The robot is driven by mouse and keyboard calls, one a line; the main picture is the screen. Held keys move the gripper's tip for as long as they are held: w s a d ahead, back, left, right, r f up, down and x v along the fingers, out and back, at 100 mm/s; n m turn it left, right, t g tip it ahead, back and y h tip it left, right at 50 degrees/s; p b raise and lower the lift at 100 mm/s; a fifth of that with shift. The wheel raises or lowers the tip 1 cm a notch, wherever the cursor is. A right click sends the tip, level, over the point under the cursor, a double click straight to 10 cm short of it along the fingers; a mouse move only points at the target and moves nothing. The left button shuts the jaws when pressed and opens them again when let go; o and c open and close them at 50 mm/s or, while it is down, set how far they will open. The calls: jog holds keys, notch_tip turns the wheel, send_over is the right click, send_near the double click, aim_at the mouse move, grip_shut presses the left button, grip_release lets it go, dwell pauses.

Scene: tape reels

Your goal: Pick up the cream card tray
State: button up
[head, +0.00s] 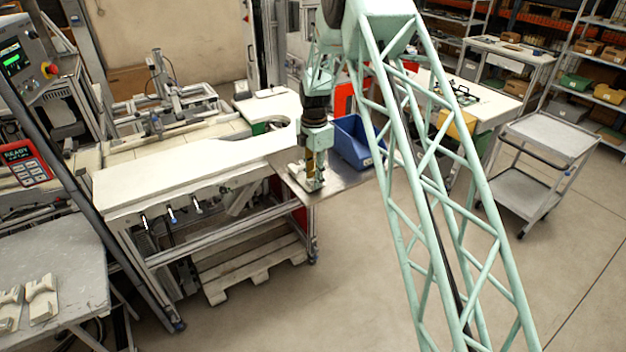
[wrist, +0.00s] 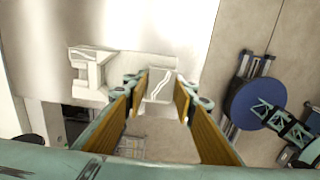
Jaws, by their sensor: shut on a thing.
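My gripper (head: 316,186) is down over the steel table, and its yellow finger pads also show in the wrist view (wrist: 158,95). It is shut on a cream card tray (wrist: 160,86), held between the two fingertips. The fingers hide the tray's side edges. A similar cream block (wrist: 88,70) shows just left of the fingers in the wrist view; I cannot tell whether it joins the held part. In the head view the gripper covers most of the tray, and I cannot tell whether it is clear of the table.
The steel table (head: 345,181) ends close in front of my gripper. A blue bin (head: 352,143) stands behind it to the right. A long cream workbench (head: 190,178) lies to the left. More cream pieces (head: 41,299) lie on the grey bench at far left. A trolley (head: 548,135) stands at right.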

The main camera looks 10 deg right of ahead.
jog(key=shift+r, duration=1.4)
jog(key=shift+s+a+r, duration=0.15)
jog(key=shift+s, duration=0.05)
jog(key=s+a+r+b, duration=0.1)
jog(key=s+a+b, duration=0.1)
jog(key=s+a, duration=0.7)
jog(key=s, duration=0.3)
jog(key=shift+s+a+r, duration=0.15)
jog(key=shift+a+r, duration=0.05)
jog(key=shift+r, duration=0.05)
jog(key=shift+a, duration=0.1)
